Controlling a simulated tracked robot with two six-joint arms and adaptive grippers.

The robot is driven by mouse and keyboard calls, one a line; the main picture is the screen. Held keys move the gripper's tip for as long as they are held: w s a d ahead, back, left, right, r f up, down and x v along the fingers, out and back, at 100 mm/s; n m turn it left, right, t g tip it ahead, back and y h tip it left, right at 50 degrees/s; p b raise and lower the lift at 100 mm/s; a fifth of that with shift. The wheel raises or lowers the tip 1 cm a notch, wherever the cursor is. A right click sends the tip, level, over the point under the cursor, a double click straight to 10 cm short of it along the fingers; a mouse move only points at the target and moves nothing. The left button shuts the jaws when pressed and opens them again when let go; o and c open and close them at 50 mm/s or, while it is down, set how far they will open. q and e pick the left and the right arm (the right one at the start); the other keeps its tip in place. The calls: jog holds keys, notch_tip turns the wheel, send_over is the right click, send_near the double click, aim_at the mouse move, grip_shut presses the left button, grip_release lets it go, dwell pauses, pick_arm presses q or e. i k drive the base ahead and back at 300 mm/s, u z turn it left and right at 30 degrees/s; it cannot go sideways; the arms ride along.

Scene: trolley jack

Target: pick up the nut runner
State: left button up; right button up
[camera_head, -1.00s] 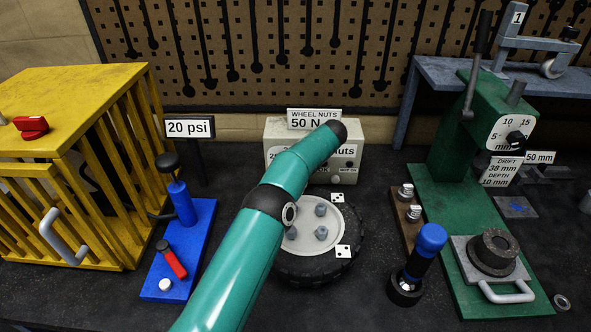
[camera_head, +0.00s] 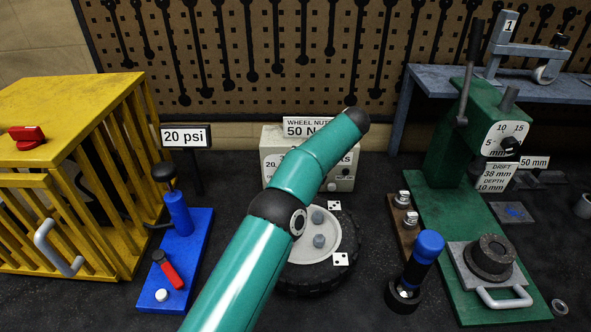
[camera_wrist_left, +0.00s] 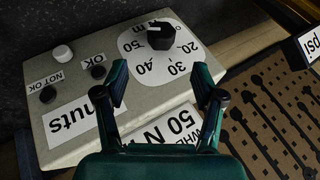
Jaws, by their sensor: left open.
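A blue-topped tool (camera_head: 418,260) with a dark shaft and black round foot stands tilted right of the wheel in the head view; it may be the nut runner, but I cannot tell for sure. My left arm reaches across the wheel to the pale wheel-nuts box (camera_head: 340,172), and its gripper is hidden in the head view. In the left wrist view my left gripper (camera_wrist_left: 162,84) is open and empty, its fingers in front of the box (camera_wrist_left: 75,80) with its dial and black knob (camera_wrist_left: 160,38). My right gripper is not in view.
The wheel (camera_head: 330,275) lies flat, partly behind my arm. A yellow cage (camera_head: 75,150) and blue pump base (camera_head: 185,260) are left. A green press (camera_head: 450,240) is right. A pegboard (camera_head: 300,60) stands behind. Dark bench shows between wheel and blue-topped tool.

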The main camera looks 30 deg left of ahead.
aim_at(430, 245)
jog(key=k, duration=1.5)
